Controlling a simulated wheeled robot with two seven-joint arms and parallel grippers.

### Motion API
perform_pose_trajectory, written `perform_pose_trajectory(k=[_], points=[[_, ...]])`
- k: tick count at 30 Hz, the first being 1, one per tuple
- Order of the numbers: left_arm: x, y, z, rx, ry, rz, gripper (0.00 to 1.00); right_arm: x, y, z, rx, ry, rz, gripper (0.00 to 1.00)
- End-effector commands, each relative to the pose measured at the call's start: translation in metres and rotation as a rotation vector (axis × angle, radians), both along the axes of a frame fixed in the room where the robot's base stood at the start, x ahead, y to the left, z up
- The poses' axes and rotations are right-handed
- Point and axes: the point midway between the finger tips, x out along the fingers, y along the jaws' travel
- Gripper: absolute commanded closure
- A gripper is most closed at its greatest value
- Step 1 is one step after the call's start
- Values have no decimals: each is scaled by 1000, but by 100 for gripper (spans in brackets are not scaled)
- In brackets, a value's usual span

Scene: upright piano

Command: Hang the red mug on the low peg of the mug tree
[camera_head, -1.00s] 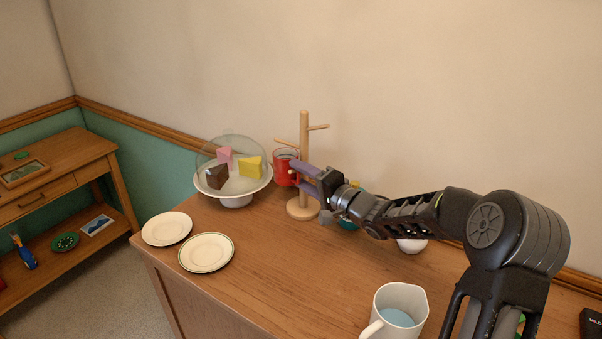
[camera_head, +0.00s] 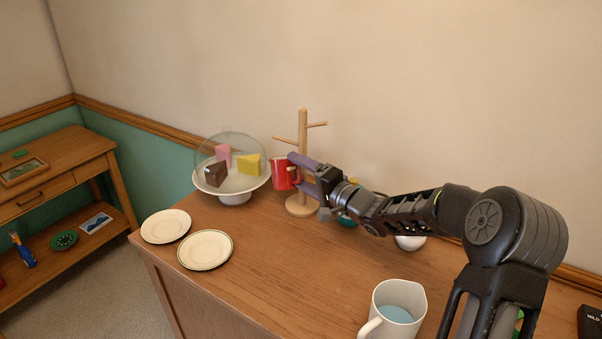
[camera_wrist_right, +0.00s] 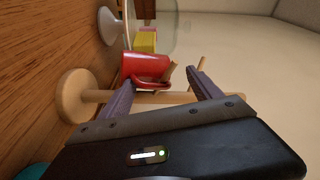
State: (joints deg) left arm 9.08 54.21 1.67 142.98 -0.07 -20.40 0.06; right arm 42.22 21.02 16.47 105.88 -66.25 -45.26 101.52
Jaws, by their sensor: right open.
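The red mug (camera_head: 281,174) is beside the post of the wooden mug tree (camera_head: 303,140), on its left. In the right wrist view the mug (camera_wrist_right: 145,66) lies just beyond my fingertips, with a tan wooden piece against its handle side. I cannot tell whether the handle is around a peg. The tree's post (camera_wrist_right: 185,98) passes close by my fingers. My right gripper (camera_head: 294,170) is open, its purple fingers either side of the handle area and apart from each other. They partly hide the mug and the lower post. My left gripper is out of view.
A glass-domed cake stand (camera_head: 235,197) is close left of the mug. Two plates (camera_head: 166,226) (camera_head: 205,250) lie at the front left. A white jug (camera_head: 398,312) stands at the front. A white bowl (camera_head: 410,243) is under my forearm. The middle of the tabletop is clear.

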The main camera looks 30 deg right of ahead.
Motion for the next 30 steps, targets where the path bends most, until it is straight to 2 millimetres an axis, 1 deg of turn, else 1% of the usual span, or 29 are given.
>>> perform_pose_trajectory(k=[7, 10, 14, 22, 25, 30], points=[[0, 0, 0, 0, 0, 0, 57, -1, 0, -2, 0, 3, 0, 26], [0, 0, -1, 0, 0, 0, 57, -6, -2, -2, -1, 3, -1, 26], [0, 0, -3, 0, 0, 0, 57, -21, -7, -1, -1, 3, -2, 26], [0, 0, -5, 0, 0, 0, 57, -63, -20, -2, 0, 7, -3, 26], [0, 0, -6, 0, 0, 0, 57, -72, -22, -1, 1, 5, -2, 26], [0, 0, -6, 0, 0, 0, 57, -76, -23, 0, 1, 2, -1, 26]])
